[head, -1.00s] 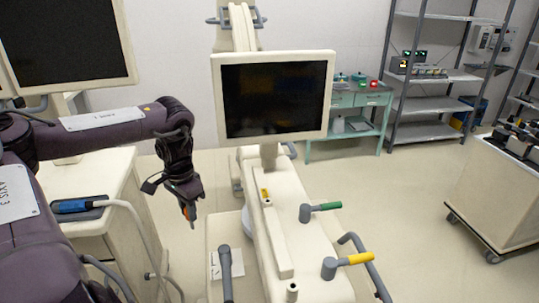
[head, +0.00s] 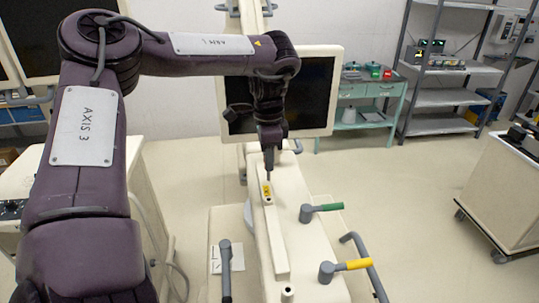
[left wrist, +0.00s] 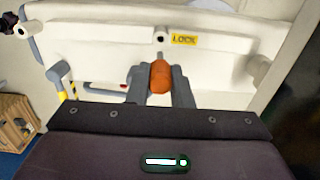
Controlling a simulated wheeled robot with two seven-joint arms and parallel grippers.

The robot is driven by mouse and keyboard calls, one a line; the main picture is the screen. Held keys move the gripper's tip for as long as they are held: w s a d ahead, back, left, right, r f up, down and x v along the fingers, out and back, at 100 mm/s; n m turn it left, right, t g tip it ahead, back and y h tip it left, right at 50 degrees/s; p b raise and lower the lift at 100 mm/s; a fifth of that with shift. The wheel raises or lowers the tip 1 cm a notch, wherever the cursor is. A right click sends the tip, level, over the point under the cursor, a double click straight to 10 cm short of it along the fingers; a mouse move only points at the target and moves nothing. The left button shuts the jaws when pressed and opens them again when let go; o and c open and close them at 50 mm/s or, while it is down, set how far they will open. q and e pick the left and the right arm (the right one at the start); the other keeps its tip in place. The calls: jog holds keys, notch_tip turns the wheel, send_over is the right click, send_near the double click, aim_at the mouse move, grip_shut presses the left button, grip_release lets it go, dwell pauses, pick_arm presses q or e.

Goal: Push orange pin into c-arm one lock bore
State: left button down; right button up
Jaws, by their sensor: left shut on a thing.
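In the left wrist view, my left gripper (left wrist: 160,88) is shut on the orange pin (left wrist: 160,76), whose rounded orange head shows between the fingers. Beyond it is the cream c-arm body (left wrist: 105,52) with a small dark lock bore (left wrist: 160,40) beside a yellow LOCK label (left wrist: 184,39). The bore lies just above the pin's head in the picture. In the head view, my left gripper (head: 269,150) points down over the far end of the c-arm's raised cream strip, near the yellow label (head: 267,190). My right gripper is not in view.
A monitor (head: 315,90) stands close behind my left wrist. Green (head: 328,207) and yellow (head: 353,265) handles stick up from the c-arm's right side. A teal cart (head: 360,95) and grey shelves (head: 440,98) stand at the back.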

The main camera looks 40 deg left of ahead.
aim_at(269, 180)
pick_arm(q)
jog(key=shift+w, duration=0.1)
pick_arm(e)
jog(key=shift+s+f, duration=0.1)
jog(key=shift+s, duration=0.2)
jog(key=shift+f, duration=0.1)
pick_arm(q)
jog(key=shift+f+b, duration=0.2)
jog(key=shift+b, duration=0.15)
notch_tip(269, 180, down, 2)
jog(key=shift+b, duration=0.9)
jog(key=shift+f+b, duration=1.4)
jog(key=shift+f, duration=0.3)
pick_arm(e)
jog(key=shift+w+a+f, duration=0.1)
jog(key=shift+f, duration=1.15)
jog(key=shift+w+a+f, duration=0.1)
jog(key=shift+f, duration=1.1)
pick_arm(q)
jog(key=shift+b, duration=0.45)
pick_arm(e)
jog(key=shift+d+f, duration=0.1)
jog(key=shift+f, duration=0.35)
pick_arm(q)
jog(key=shift+f+b, duration=2.15)
jog(key=shift+f, duration=0.45)
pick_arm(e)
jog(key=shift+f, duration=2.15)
